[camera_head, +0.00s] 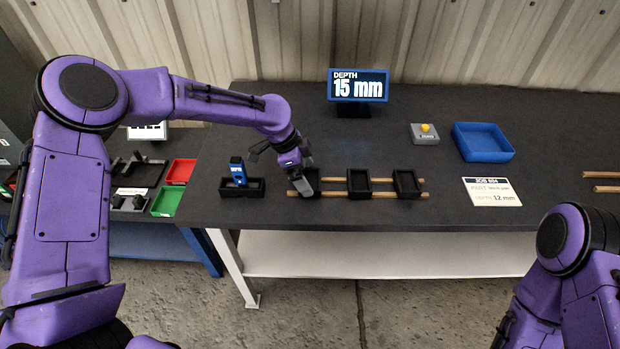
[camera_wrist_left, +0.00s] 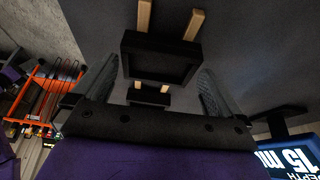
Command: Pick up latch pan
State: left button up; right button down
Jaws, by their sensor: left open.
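Three black open pans sit in a row on two wooden rails on the dark table. The left pan (camera_head: 314,176) is partly hidden by my left gripper (camera_head: 303,189); the middle pan (camera_head: 358,183) and right pan (camera_head: 406,184) are clear of it. My left gripper is open and reaches down at the left pan. In the left wrist view one black pan (camera_wrist_left: 158,38) lies between the two finger lines, and another pan (camera_wrist_left: 148,97) shows beyond it. I cannot tell whether the fingers touch it. My right gripper is out of view.
A blue gauge (camera_head: 238,170) stands in a black holder (camera_head: 242,191) left of the rails. A display (camera_head: 357,86) reads "DEPTH 15 mm"; a card (camera_head: 492,192) reads latch pan, depth 12 mm.

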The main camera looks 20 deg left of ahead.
pick_arm(q)
jog(key=shift+d+f, duration=0.3)
jog(key=shift+f, duration=0.25)
jog(key=c, duration=0.9)
jog(key=shift+r, duration=0.15)
jog(key=shift+c, duration=0.2)
